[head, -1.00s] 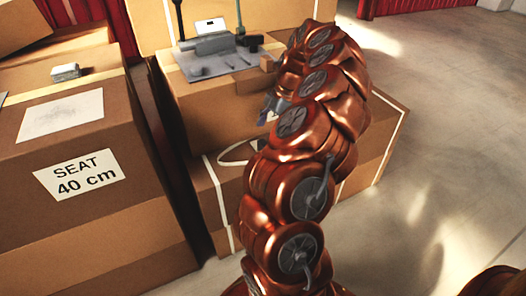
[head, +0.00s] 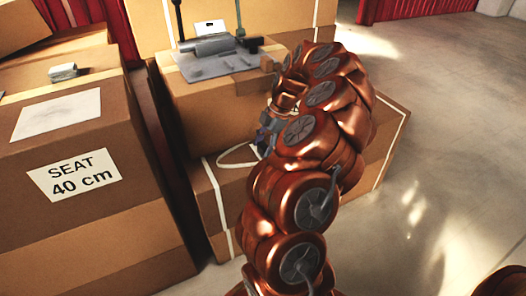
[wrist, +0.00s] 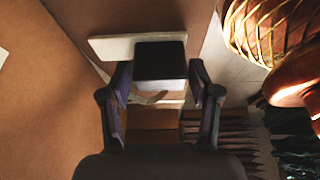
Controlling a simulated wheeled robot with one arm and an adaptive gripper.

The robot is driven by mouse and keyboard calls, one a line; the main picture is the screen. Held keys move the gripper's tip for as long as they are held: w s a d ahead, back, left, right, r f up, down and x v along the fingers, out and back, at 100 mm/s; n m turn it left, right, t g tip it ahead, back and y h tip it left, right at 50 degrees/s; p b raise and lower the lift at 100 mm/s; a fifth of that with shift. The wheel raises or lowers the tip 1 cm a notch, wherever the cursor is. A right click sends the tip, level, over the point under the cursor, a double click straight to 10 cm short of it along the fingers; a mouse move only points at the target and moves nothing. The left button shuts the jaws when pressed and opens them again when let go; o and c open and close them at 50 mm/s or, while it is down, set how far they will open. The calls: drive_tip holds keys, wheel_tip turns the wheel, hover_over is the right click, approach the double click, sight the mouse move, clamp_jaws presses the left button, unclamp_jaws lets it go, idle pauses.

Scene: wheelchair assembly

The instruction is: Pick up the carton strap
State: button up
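The carton strap (head: 236,163) is a thin white band. It forms a loose loop over the top of the low brown carton (head: 262,222). My gripper (head: 266,133) is at the right end of this loop, partly hidden by my copper arm. In the wrist view my gripper (wrist: 160,76) has its two dark fingers spread apart. A black block (wrist: 160,59) and a flat white strip (wrist: 112,46) show between and beyond the fingertips. A pale curved band (wrist: 153,98) shows lower between the fingers. I cannot tell whether the fingers touch any of these.
A carton labelled SEAT 40 cm (head: 72,177) stands at the left. Behind the loop, a brown carton (head: 215,108) carries a grey plate (head: 222,66) with tools. Red curtains (head: 415,8) hang at the back.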

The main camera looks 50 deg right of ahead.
sight(264, 146)
drive_tip(key=c, duration=0.8)
drive_tip(key=shift+o, duration=0.2)
drive_tip(key=shift+r+p, duration=0.75)
drive_tip(key=shift+r, duration=1.15)
drive_tip(key=s+a+r+p, duration=0.1)
drive_tip(key=s+a+p, duration=0.1)
drive_tip(key=s+a, duration=0.7)
drive_tip(key=s, duration=0.4)
